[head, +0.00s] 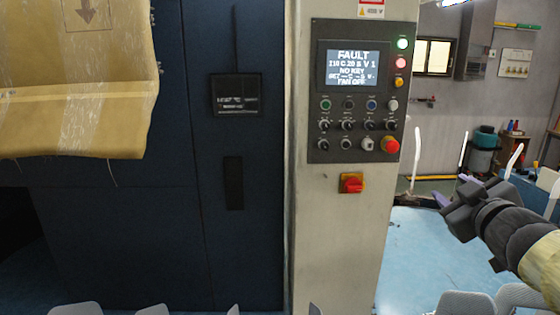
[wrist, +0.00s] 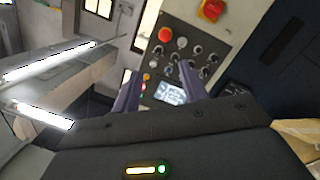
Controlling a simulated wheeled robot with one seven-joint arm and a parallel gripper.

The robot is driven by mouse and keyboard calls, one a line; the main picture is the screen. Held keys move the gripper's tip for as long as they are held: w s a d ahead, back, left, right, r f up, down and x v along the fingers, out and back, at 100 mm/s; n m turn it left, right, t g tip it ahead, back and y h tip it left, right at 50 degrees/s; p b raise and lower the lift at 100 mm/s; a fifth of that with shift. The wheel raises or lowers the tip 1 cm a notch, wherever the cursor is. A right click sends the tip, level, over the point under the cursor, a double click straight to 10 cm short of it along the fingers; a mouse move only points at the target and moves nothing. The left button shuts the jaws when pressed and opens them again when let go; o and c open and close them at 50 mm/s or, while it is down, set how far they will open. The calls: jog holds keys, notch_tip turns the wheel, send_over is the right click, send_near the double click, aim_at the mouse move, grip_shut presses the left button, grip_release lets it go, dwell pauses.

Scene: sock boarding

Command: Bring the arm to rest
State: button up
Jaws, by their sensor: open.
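My gripper (head: 453,189) is at the right of the head view, to the right of the pale control column, with clear air around it. In the wrist view my gripper (wrist: 160,70) shows two purple-grey fingers spread apart with nothing between them. Past them is the control panel (head: 318,140), which appears turned over in the wrist view (wrist: 172,72). Its screen (head: 354,68) reads FAULT, NO KEY and FAN OFF.
A red rotary switch (head: 352,184) sits below the panel. A dark blue cabinet (head: 180,240) stands left of the column, with a worn tan cover (head: 75,115) before it. Pale upright shapes (head: 465,303) line the bottom edge. Blue floor (head: 425,265) lies open beyond the column.

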jog(key=a+f+m+g+p, duration=0.1)
jog(key=a+f+m+g, duration=0.25)
jog(key=f, duration=0.65)
jog(key=a+f+m+g, duration=0.2)
jog(key=a+f+g, duration=0.2)
jog(key=f, duration=0.7)
jog(key=s+a+f+g+y, duration=0.1)
jog(key=s+a+f+g, duration=0.6)
jog(key=s+a+f, duration=0.2)
jog(key=s+f+m, duration=0.1)
jog(key=s+f, duration=0.1)
jog(key=s, duration=0.1)
jog(key=shift+s+a+p, duration=0.2)
jog(key=shift+a+p, duration=0.1)
jog(key=shift+a, duration=0.1)
